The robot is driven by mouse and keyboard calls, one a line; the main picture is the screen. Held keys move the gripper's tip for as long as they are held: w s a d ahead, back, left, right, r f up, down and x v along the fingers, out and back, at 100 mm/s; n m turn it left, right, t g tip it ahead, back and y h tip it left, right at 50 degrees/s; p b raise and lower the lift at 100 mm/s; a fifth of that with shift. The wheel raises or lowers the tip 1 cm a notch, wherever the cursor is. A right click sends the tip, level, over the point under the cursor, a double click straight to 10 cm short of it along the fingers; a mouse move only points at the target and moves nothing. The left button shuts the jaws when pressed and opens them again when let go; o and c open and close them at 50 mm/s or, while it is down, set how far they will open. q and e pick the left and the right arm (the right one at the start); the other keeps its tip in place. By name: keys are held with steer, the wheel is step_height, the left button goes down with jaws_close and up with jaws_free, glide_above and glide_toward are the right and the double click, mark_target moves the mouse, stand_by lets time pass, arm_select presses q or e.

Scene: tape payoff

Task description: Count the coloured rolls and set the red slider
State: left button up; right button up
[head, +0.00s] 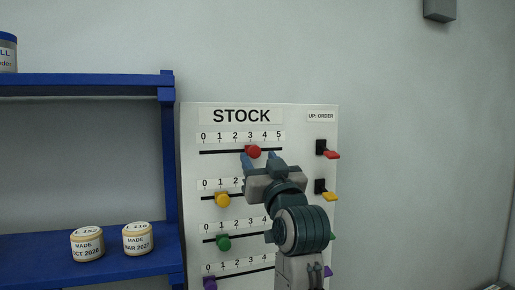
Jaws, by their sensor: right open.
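The red slider (254,152) is a round knob on the top track of the white STOCK board (190,150), near the 3 mark. My right gripper (259,158) is open, its two fingertips apart at the left and right of the red knob. I cannot tell whether they touch it. The yellow slider (222,200) and the green slider (223,242) stand near 1, the purple slider (210,283) near 0. My right wrist hides the right part of the lower tracks. No plainly coloured rolls show. My left gripper is out of view.
A blue shelf (90,80) stands left of the board. A red lever (331,155) and a yellow lever (329,196) stick out under UP: ORDER.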

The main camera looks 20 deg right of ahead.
mark_target(253, 151)
steer(key=shift+x, duration=1)
jaws_close()
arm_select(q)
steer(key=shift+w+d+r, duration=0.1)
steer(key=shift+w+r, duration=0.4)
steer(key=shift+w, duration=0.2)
